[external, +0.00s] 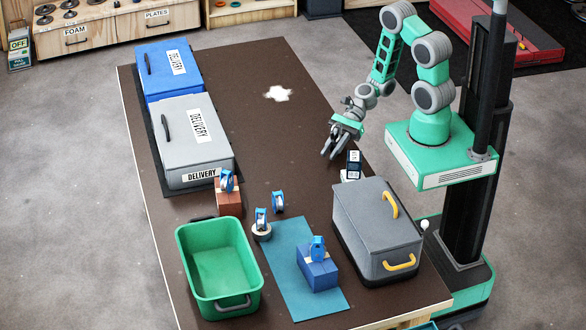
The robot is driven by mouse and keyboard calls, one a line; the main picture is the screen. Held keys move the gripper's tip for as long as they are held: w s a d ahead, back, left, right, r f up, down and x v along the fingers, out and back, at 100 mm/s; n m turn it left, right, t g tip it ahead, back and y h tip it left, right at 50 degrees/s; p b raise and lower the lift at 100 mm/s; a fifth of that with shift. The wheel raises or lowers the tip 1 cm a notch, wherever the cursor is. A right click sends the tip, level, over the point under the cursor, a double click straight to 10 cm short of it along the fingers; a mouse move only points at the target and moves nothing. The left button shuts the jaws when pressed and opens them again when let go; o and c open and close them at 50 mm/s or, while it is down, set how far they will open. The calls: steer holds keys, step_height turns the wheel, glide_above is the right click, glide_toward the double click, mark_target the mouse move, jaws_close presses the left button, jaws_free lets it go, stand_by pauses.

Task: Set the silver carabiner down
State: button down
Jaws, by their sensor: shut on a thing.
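My gripper (334,152) hangs over the right edge of the brown table (250,120), fingers pointing down and to the left. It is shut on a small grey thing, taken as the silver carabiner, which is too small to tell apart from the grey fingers. No other silver carabiner shows on the table. Whether the held thing touches the table cannot be told.
A dark labelled item (354,157) stands just right of my gripper, behind a grey box (375,235). Blue pulley-like pieces sit on a blue block (318,274), a brown block (229,199) and nearby. A green tub (184,262) stands front left.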

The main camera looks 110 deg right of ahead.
steer(key=shift+f, duration=0.15)
steer(key=c, duration=1.3)
jaws_free()
steer(key=shift+d+r, duration=0.1)
steer(key=shift+r, duration=0.15)
steer(key=v, duration=1.2)
steer(key=shift+f+p, duration=0.1)
steer(key=shift+p, duration=0.2)
